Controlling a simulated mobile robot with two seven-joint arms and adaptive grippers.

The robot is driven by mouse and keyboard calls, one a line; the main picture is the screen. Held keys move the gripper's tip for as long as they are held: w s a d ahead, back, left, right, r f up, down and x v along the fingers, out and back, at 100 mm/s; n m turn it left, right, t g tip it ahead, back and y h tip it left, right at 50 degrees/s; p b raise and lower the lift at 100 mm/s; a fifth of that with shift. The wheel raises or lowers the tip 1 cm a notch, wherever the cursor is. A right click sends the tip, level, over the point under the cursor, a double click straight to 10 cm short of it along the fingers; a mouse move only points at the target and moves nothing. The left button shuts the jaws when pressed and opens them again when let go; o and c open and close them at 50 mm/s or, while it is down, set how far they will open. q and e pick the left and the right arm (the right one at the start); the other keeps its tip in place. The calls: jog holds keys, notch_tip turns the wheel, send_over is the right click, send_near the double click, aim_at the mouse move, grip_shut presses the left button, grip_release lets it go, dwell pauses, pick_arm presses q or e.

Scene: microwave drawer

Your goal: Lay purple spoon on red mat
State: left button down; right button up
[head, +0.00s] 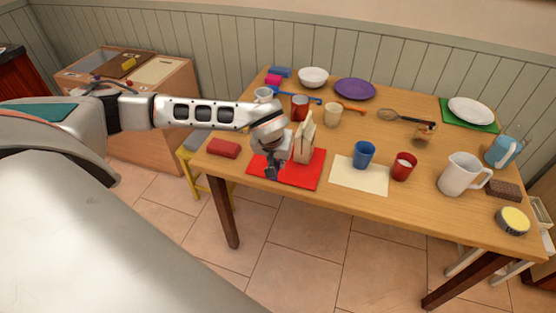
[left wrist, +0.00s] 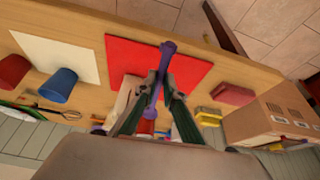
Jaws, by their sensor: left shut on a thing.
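My left gripper (head: 273,172) is over the left part of the red mat (head: 306,174), at the table's front edge. In the left wrist view, its fingers (left wrist: 158,88) are shut on the purple spoon (left wrist: 167,50). One spoon end sticks out past the fingertips over the red mat (left wrist: 120,58); the other end (left wrist: 149,113) shows between the fingers. In the head view I cannot make out the spoon. I cannot tell whether it touches the mat. My right gripper is not in view.
A beige carton (head: 305,142) stands at the mat's back edge, close beside my gripper. A red block (head: 223,148) lies left of the mat. A cream mat (head: 352,180) with a blue cup (head: 364,155) lies to the right, beside a red cup (head: 404,167).

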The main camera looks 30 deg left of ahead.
pick_arm(q)
jog(key=shift+f+b, duration=0.45)
jog(key=shift+f, duration=0.4)
jog(key=shift+f+b, duration=0.45)
jog(key=shift+f, duration=0.7)
notch_tip(320, 180, down, 2)
jog(key=shift+f+b, duration=0.1)
jog(key=shift+b, duration=0.65)
jog(key=shift+f+b, duration=0.4)
jog(key=shift+f, duration=0.4)
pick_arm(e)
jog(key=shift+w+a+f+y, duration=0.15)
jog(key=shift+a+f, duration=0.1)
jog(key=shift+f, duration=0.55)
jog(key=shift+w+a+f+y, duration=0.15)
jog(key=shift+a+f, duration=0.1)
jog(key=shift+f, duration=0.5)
pick_arm(q)
jog(key=c, duration=2)
grip_release()
jog(key=shift+o, duration=0.9)
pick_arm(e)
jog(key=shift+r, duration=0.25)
